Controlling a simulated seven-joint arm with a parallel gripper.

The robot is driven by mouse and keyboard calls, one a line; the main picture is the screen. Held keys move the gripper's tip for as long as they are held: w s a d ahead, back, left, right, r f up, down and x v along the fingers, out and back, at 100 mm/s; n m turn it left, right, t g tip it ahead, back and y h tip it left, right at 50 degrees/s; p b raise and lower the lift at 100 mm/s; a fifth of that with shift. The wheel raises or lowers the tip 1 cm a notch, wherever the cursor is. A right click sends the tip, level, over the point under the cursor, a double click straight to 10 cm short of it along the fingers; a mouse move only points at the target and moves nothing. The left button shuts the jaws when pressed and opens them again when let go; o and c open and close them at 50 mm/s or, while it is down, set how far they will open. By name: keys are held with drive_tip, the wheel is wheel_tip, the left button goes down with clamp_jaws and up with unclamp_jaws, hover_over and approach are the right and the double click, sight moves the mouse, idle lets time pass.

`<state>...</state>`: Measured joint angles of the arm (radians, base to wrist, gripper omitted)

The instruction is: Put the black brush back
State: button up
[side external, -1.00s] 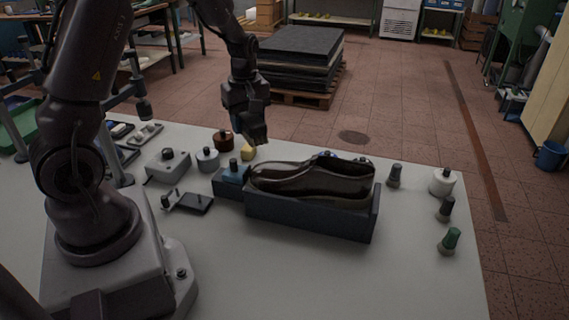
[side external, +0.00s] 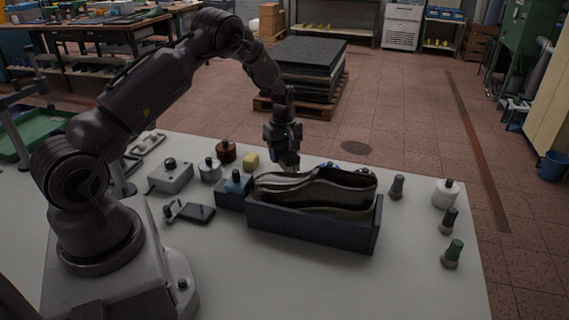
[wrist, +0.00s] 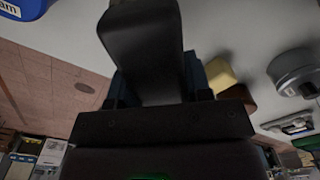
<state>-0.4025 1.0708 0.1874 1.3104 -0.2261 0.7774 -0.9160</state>
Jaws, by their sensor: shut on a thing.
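My gripper (side external: 285,162) hangs at the far side of the shoe box, over the back edge of the table. In the wrist view my gripper (wrist: 160,82) has its blue fingers shut on a dark, rounded block, which I take to be the black brush (wrist: 142,45). In the side view the held brush is hard to make out against the gripper. A dark shoe (side external: 318,188) lies in a dark open box (side external: 312,226), just in front of and below my gripper.
A yellow block (side external: 251,161), a brown round pot (side external: 226,151), a grey tin (side external: 210,170) and a blue box with a knob (side external: 234,190) stand left of my gripper. Grey (side external: 397,187), black (side external: 449,221) and green (side external: 452,254) daubers and a white jar (side external: 445,193) stand right.

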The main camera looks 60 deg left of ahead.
drive_tip(key=shift+w+a+f, duration=0.2)
drive_tip(key=shift+w+f, duration=0.1)
drive_tip(key=shift+f, duration=0.1)
drive_tip(key=shift+w+f, duration=0.1)
drive_tip(key=shift+f, duration=1.55)
drive_tip(key=shift+f, duration=0.1)
drive_tip(key=o, duration=0.9)
